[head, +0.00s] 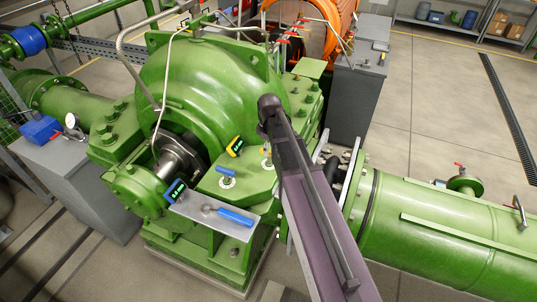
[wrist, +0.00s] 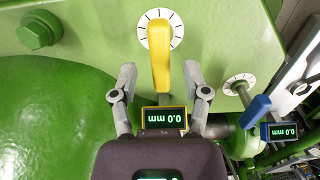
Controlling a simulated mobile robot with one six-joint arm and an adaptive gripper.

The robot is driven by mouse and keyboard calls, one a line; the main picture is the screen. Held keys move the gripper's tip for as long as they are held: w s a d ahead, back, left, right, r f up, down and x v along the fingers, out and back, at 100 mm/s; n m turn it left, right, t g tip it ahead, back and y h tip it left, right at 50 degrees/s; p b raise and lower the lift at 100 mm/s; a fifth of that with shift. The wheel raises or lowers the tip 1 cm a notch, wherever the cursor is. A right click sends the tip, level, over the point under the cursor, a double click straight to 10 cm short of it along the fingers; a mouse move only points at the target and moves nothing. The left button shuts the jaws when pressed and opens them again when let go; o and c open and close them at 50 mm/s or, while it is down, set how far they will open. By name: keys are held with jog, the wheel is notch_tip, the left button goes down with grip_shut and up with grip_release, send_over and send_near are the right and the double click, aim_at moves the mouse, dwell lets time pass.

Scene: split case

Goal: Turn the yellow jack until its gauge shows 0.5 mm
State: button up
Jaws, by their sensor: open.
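The yellow jack (wrist: 161,55) has a yellow lever handle over a white dial with black tick marks, on the green casing. Its yellow-framed gauge (wrist: 163,118) reads 0.0 mm, upside down in the wrist view. My gripper (wrist: 159,73) is open, with one finger on each side of the yellow handle and gaps showing on both sides. In the head view the yellow gauge (head: 235,146) shows left of my arm, and the yellow jack (head: 266,153) is small and close beside the arm. My gripper cannot be made out there.
A blue jack (wrist: 255,110) is to the right in the wrist view, with its blue gauge (wrist: 281,131) reading 0.0 mm. A green bolt (wrist: 39,31) stands at upper left. In the head view, a grey shelf (head: 190,207) holds a blue-handled tool (head: 234,217).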

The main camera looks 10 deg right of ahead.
jog(key=shift+f+b, duration=0.4)
jog(key=shift+f, duration=0.25)
jog(key=shift+c, duration=0.2)
grip_shut()
